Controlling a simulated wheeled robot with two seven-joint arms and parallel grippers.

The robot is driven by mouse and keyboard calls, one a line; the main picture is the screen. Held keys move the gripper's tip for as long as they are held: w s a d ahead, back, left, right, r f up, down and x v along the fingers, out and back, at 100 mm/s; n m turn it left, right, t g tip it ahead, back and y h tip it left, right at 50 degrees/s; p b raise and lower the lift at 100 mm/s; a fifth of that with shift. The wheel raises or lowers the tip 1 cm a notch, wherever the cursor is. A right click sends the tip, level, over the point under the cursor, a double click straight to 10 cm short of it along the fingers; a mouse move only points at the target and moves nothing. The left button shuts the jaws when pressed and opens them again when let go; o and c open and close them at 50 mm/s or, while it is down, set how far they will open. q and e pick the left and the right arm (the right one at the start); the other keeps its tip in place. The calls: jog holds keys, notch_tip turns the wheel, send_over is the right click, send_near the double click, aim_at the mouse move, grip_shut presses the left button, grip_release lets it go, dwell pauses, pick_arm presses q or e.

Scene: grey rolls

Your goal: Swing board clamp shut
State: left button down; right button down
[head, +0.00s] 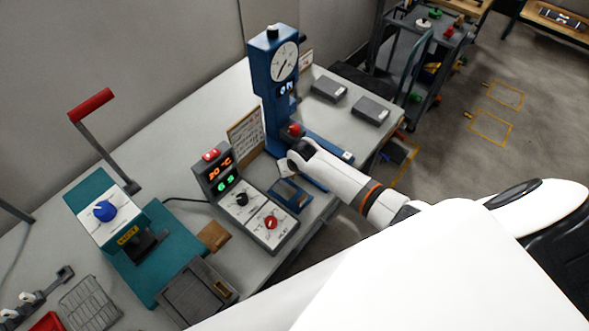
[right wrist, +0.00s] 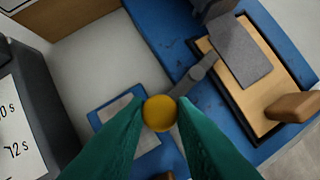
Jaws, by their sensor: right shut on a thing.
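The board clamp shows in the right wrist view as a grey lever (right wrist: 203,70) with a yellow ball knob (right wrist: 159,113) at its near end. The lever runs up and right to a dark block beside a tan board (right wrist: 270,92) with a grey plate (right wrist: 238,54) on it. The board lies in a dark-edged holder on a blue base. My right gripper (right wrist: 160,122) is shut on the yellow knob, one teal finger on each side. In the head view my right gripper (head: 290,164) is at the foot of the blue press (head: 273,85), and my arm hides the clamp. My left gripper is not in view.
A control box (head: 245,198) with lit digits stands left of my right gripper. A small blue tray (right wrist: 130,118) lies under the fingers. A teal-based station (head: 112,222) with a red-handled lever is further left. Two grey boxes (head: 370,110) lie on the bench at the back right.

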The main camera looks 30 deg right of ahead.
jog(key=c, duration=1.2)
grip_release()
jog(key=shift+w, duration=0.1)
jog(key=v, duration=1.2)
jog(key=shift+b, duration=0.35)
